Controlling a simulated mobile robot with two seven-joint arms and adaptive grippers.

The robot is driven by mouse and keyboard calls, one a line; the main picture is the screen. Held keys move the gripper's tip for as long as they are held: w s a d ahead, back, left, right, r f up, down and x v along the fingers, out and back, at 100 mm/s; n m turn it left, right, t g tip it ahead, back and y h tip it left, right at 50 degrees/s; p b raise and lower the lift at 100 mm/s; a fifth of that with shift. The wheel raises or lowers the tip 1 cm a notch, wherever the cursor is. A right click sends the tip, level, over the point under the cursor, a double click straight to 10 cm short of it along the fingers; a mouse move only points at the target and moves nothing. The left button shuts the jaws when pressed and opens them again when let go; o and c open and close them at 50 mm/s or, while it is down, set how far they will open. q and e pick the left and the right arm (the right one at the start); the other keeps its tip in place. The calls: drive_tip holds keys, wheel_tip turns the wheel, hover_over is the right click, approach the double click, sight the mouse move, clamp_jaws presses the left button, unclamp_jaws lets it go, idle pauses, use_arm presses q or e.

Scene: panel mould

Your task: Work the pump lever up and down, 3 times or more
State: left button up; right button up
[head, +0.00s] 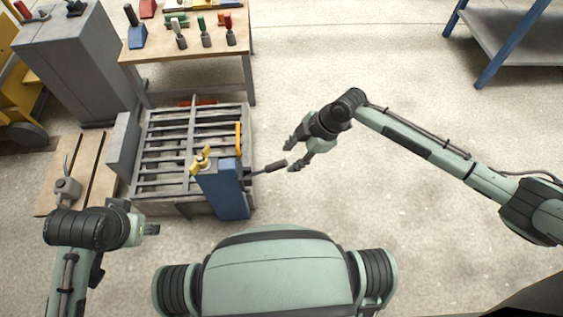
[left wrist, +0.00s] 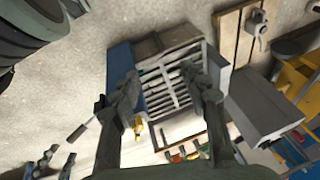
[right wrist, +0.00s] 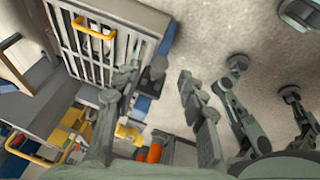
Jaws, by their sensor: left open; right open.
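The blue pump box (head: 225,190) stands at the front right corner of a barred metal mould frame. Its lever (head: 268,168) has a dark handle and sticks out to the right in the head view; it also shows in the left wrist view (left wrist: 77,133). My right gripper (head: 291,157) is open, its fingertips close to the handle's free end. I cannot tell whether they touch it. My left gripper (head: 152,229) is left of the pump and apart from it; its open, empty fingers show in the left wrist view (left wrist: 170,90).
A grey cabinet (head: 70,70) and a board with a vise (head: 68,188) are at left. The floor right of the pump is clear.

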sight(287, 161)
drive_tip(key=x, duration=0.4)
drive_tip(key=shift+f+b, duration=0.15)
drive_tip(key=shift+b, duration=0.15)
use_arm(q)
drive_tip(key=shift+w+d+r+t, duration=0.55)
drive_tip(key=shift+w+r, duration=0.1)
drive_tip(key=shift+r, duration=0.15)
use_arm(e)
drive_tip(key=shift+w+a+f, duration=0.1)
drive_tip(key=shift+a+f, duration=0.25)
drive_tip(key=shift+f, duration=0.25)
clamp_jaws()
